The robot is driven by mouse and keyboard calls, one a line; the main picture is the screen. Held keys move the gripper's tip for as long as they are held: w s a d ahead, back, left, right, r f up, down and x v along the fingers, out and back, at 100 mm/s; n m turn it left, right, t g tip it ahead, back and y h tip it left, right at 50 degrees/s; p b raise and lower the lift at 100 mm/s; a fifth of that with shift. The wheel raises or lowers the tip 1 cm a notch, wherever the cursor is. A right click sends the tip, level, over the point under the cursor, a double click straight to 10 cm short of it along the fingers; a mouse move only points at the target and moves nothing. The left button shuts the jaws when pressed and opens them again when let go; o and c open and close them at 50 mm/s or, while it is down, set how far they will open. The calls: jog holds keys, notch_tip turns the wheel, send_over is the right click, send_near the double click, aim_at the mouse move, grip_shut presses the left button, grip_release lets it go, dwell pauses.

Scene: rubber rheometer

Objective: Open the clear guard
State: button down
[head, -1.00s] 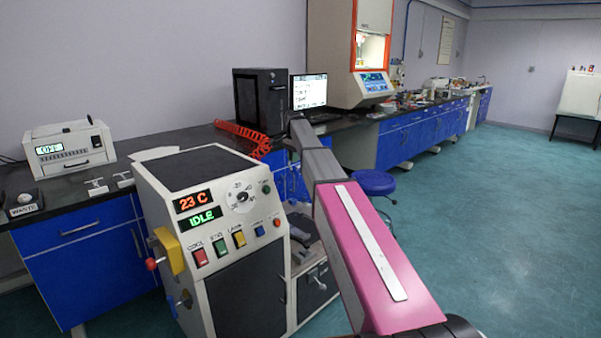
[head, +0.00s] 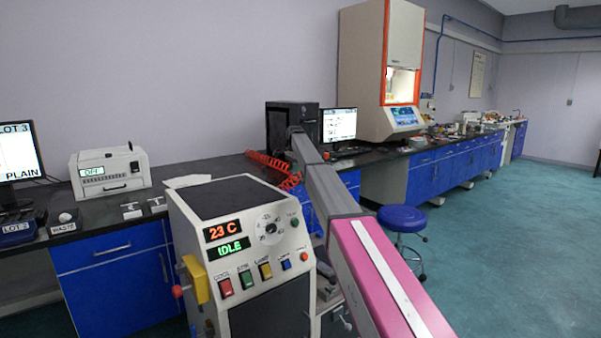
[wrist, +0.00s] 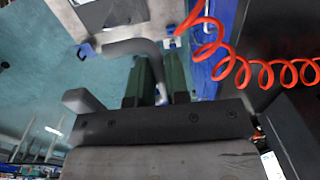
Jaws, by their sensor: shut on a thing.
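My gripper (wrist: 161,72) shows in the wrist view, its two dark green fingers close together on a grey bent bar (wrist: 126,47). The bar runs in from the left, bends, and comes down between the fingers. I cannot make out a clear panel joined to it. In the head view my arm reaches past the right side of the cream machine with the control panel (head: 267,272), and my gripper is hidden there. The panel displays read 23 C and IDLE. The orange-framed cabinet (head: 387,60) stands far back on the bench.
A red coiled hose (wrist: 240,68) hangs close to the right of my gripper; it also shows in the head view (head: 268,160). A blue stool (head: 403,218) stands right of my arm. The floor (head: 500,240) farther right is clear.

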jog(key=shift+g+h, duration=0.3)
jog(key=shift+g, duration=0.2)
jog(key=shift+w+a+f, duration=0.5)
jog(key=shift+w+a, duration=0.15)
jog(key=shift+w, duration=0.15)
jog(key=shift+w+a+f, duration=0.45)
jog(key=shift+w+a, duration=0.2)
jog(key=shift+w, duration=0.1)
jog(key=c, duration=1.2)
grip_release()
jog(key=shift+o, duration=0.2)
notch_tip(320, 180, up, 12)
jog(key=shift+w+a, duration=0.15)
jog(key=shift+w, duration=0.2)
jog(key=shift+s+f, duration=0.1)
